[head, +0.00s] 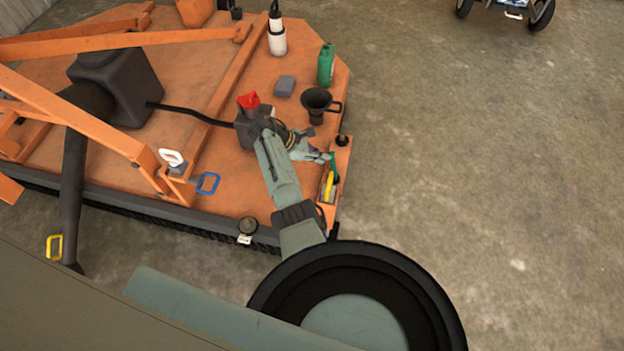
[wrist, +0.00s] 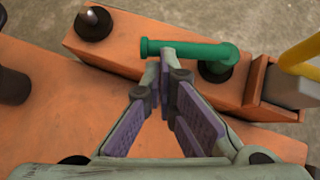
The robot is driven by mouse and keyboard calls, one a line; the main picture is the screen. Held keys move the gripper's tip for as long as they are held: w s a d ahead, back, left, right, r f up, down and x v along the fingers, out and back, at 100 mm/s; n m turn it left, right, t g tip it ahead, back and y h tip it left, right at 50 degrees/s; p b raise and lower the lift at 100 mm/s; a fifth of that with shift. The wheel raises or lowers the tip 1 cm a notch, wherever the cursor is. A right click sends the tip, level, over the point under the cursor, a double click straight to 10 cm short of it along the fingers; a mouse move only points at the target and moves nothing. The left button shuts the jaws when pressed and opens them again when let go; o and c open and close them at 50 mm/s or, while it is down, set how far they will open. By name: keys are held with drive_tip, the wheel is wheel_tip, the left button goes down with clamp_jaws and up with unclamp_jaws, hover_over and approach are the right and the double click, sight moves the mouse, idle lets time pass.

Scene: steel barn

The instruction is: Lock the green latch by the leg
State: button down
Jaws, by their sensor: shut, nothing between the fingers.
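The green latch (head: 333,165) is a bent green bar on a narrow orange block (wrist: 130,50) at the mower deck's right corner. In the wrist view the green latch (wrist: 190,51) has its long arm lying across the block to the left and its bent end at the right over a dark round base. My gripper (wrist: 163,62) is shut and empty. Its fingertips are at the latch arm, near its left end; I cannot tell whether they touch it. My gripper (head: 325,157) largely hides the deck beside the latch in the head view.
A yellow handle (head: 328,186) stands close beside the latch. A dark knob (head: 342,140), a black funnel (head: 318,102), a green bottle (head: 326,65) and a red-capped dark tank (head: 250,118) are nearby on the deck. The concrete floor at right is clear.

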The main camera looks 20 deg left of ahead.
drive_tip(key=shift+w+d, duration=0.5)
drive_tip(key=shift+w, duration=0.15)
idle(0.4)
